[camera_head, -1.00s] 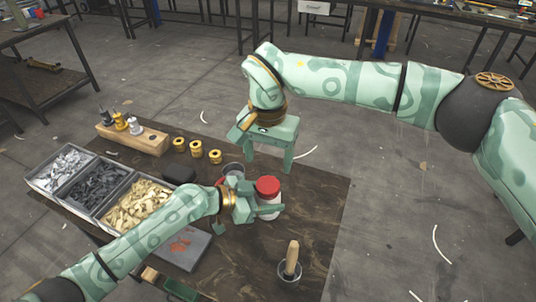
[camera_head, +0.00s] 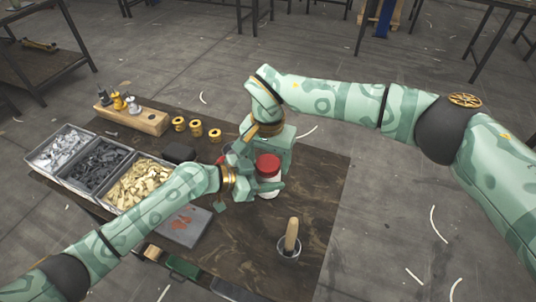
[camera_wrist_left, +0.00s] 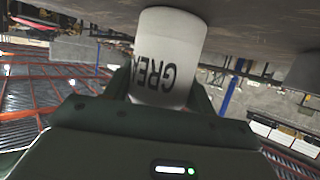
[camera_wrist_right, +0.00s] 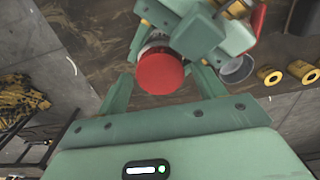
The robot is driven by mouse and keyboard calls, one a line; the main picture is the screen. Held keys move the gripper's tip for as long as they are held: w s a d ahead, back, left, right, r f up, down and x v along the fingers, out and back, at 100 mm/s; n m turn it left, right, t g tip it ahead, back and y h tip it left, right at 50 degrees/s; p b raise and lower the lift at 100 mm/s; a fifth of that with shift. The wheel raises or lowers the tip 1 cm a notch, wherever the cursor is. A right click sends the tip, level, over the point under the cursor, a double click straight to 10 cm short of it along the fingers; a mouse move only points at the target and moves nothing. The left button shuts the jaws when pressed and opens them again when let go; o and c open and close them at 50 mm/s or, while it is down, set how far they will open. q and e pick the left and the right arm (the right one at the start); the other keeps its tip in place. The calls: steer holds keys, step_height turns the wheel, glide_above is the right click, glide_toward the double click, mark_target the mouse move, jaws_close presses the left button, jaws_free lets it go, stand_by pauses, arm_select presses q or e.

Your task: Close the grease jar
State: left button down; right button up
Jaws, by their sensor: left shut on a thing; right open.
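The white grease jar (camera_head: 268,188) stands on the dark table with a round red lid (camera_head: 268,165) on top. My left gripper (camera_head: 258,190) is shut around the jar's side. In the left wrist view the jar (camera_wrist_left: 166,55), with black lettering, sits between its fingers. My right gripper (camera_head: 272,150) is open just behind and above the lid. In the right wrist view the red lid (camera_wrist_right: 160,73) lies between its spread fingers, with clear space on both sides. I cannot tell how tightly the lid sits on the jar.
A cup with a wooden-handled brush (camera_head: 290,240) stands in front of the jar. Parts bins (camera_head: 100,203), brass spools (camera_head: 196,128) and a wooden block with pegs (camera_head: 140,120) are on the left. A grey cup (camera_wrist_right: 237,68) is close to the grippers. The table's right side is clear.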

steer(key=c, duration=1)
steer(key=m, duration=1.6)
steer(key=o, duration=1.1)
steer(key=shift+c, duration=0.2)
steer(key=shift+r, duration=2.25)
